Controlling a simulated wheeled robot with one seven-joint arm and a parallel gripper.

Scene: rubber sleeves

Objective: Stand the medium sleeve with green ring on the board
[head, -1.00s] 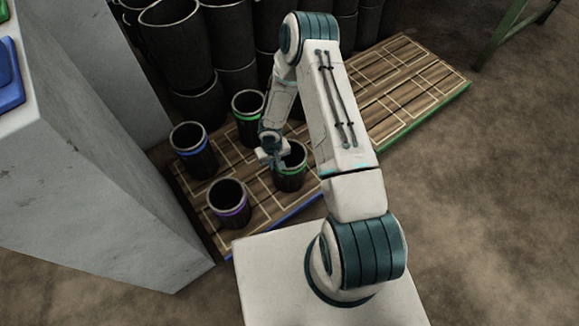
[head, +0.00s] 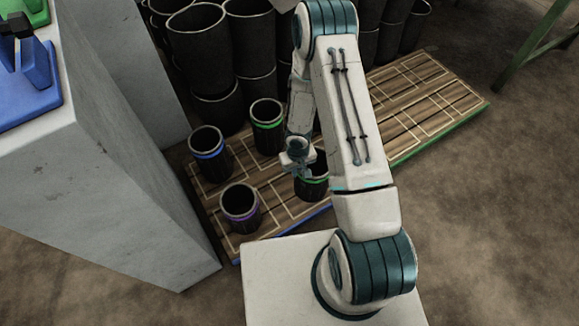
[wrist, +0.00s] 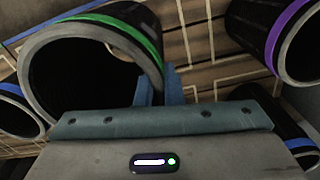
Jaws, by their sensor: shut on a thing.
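A black sleeve with a green ring (head: 314,188) is on the wooden board (head: 408,100), partly hidden behind my arm. It fills the upper left of the wrist view (wrist: 148,35), with its open mouth facing the camera. My gripper (wrist: 158,90) is shut on the wall of this sleeve at its rim, one finger inside and one outside. In the head view my gripper (head: 303,165) is small and partly hidden at that rim. A second green-ringed sleeve (head: 268,138) stands farther back. Whether the held sleeve's base touches the board is hidden.
A blue-ringed sleeve (head: 212,163) and a purple-ringed sleeve (head: 241,215) stand close by to the left. Stacked plain black containers (head: 205,55) crowd the back. A grey block (head: 110,190) rises at the left. The board's right part is bare.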

